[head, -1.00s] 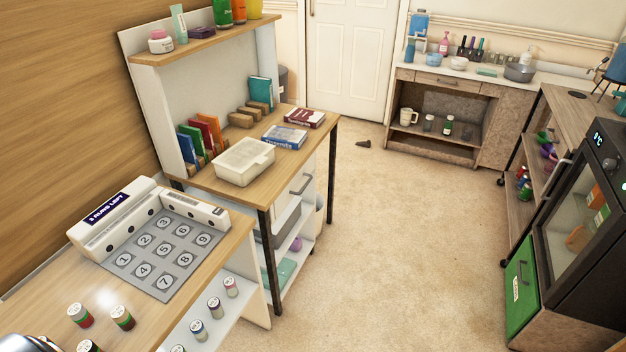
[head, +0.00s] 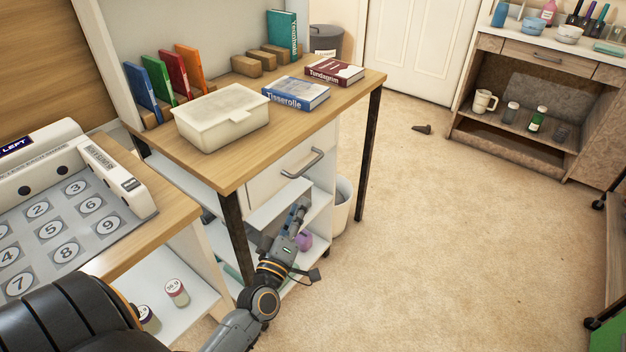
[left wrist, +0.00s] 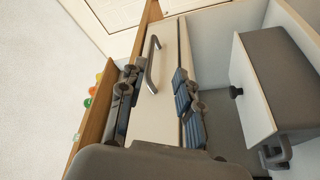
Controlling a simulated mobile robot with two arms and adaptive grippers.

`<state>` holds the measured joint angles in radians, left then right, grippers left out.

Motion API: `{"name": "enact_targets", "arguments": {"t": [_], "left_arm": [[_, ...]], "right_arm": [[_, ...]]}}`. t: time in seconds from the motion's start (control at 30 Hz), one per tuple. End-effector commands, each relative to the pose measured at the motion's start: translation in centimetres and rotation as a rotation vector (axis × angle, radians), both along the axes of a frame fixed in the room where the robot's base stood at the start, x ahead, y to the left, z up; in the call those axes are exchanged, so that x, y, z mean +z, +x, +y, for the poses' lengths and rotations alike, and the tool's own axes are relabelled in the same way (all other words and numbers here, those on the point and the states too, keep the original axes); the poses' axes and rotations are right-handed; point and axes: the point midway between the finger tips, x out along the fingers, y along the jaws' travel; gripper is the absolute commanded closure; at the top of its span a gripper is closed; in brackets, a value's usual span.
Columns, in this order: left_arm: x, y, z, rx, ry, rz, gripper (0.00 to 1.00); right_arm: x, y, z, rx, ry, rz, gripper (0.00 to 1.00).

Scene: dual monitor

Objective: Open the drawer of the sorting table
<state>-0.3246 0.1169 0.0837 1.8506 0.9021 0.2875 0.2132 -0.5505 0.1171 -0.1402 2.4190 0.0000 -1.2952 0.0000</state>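The sorting table (head: 225,173) has a wooden top, dark legs and a white drawer front (head: 262,184) under its right edge, which looks closed. A grey bar handle (head: 302,164) sits on that front. My left gripper (head: 297,222) is in front of the table, lower than the handle, beside the open shelves. In the left wrist view the left gripper (left wrist: 158,100) is open. Its fingers are spread to either side of the drawer front, with the handle (left wrist: 152,66) ahead between them, not gripped. My right gripper is not in view.
A lidded plastic box (head: 222,118), a blue book (head: 295,93), a red book (head: 334,73) and upright folders stand on the table. A grey-white box (left wrist: 262,85) is on the shelf side.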

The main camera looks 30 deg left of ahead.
Motion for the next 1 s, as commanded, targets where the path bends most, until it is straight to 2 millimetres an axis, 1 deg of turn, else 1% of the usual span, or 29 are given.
{"name": "enact_targets", "arguments": {"t": [0.13,0.23,0.37,0.47,0.6,0.7,0.83,1.0], "left_arm": [[1.4,0.2,0.6,0.013,-0.026,-0.052,0.66],[1.8,1.2,0.9,0.013,-0.028,-0.055,0.66],[2.3,3.5,1.5,0.014,-0.027,-0.055,0.66],[2.8,5.6,2.1,0.013,-0.027,-0.055,0.66],[3.3,8.4,2.9,0.013,-0.027,-0.053,0.66],[3.7,10.1,3.3,0.012,-0.027,-0.053,0.66],[3.9,11.8,3.7,0.012,-0.026,-0.05,0.66],[4.2,12.7,4.0,0.013,-0.025,-0.049,0.66]], "right_arm": [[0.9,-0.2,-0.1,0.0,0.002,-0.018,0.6],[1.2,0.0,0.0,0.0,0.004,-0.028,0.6],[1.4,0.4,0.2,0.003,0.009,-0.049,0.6],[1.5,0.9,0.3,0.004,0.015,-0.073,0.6],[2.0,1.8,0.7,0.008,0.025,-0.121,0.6],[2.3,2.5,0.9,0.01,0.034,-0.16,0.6],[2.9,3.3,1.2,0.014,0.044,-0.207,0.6],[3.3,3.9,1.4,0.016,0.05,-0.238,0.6]]}}
